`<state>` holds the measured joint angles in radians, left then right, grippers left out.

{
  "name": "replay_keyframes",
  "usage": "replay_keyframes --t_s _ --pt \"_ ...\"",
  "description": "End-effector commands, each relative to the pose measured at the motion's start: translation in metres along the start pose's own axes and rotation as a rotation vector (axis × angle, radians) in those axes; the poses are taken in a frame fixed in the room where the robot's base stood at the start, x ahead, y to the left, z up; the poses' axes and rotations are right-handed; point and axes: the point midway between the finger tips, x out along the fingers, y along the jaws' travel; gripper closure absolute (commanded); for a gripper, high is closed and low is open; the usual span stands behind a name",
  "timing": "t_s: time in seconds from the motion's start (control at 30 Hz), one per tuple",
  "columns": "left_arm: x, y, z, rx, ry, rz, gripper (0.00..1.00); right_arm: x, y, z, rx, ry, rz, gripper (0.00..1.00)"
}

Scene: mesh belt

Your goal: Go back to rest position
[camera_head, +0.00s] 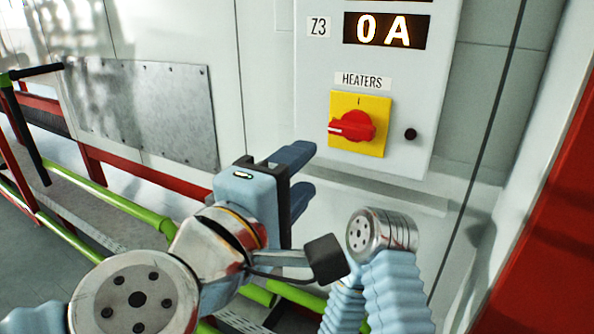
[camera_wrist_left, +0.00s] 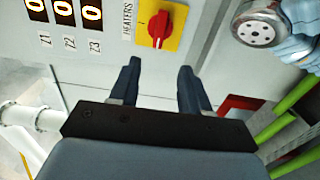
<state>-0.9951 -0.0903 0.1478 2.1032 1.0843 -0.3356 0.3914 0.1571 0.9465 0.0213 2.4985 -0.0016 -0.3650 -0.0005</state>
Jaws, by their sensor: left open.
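My left gripper (camera_head: 300,175) is in the middle of the head view, below and left of the heaters switch. It is open and empty, its two dark blue fingers apart. In the left wrist view the gripper (camera_wrist_left: 160,80) points at the grey control panel, with a gap between its fingers. The heaters switch (camera_head: 352,126) has a red knob on a yellow plate, and the knob's handle lies sideways. The switch also shows in the left wrist view (camera_wrist_left: 160,28), beyond the fingertips and apart from them. My right gripper is not seen.
The grey control panel (camera_head: 312,75) has a display (camera_head: 387,31) reading "0 A" beside a Z3 label. Green rails (camera_head: 130,212) and a red beam (camera_head: 150,180) run along the left. A red surface (camera_head: 545,240) stands at the right. My other arm's ribbed links are close at the lower right.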

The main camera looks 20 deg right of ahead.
Motion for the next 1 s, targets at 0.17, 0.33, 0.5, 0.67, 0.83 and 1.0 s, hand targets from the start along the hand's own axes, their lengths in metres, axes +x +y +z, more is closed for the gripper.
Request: replay_keyframes --t_s 0.17,0.33,0.5,0.67,0.83,1.0 --pt "0.000 0.000 0.000 0.000 0.000 0.000 0.53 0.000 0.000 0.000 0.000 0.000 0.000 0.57" --pt "0.000 0.000 0.000 0.000 0.000 0.000 0.53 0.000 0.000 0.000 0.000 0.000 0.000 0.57" --pt "0.008 -0.013 -0.009 0.023 0.016 -0.025 0.53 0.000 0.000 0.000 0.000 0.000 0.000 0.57" --pt "0.039 -0.078 -0.051 0.130 0.081 -0.154 0.53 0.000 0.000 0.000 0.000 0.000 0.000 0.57" --pt "0.061 -0.185 -0.118 0.280 0.133 -0.368 0.53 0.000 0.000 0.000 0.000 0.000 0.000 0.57" --pt "0.052 -0.299 -0.176 0.393 0.124 -0.595 0.53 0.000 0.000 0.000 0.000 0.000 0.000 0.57"
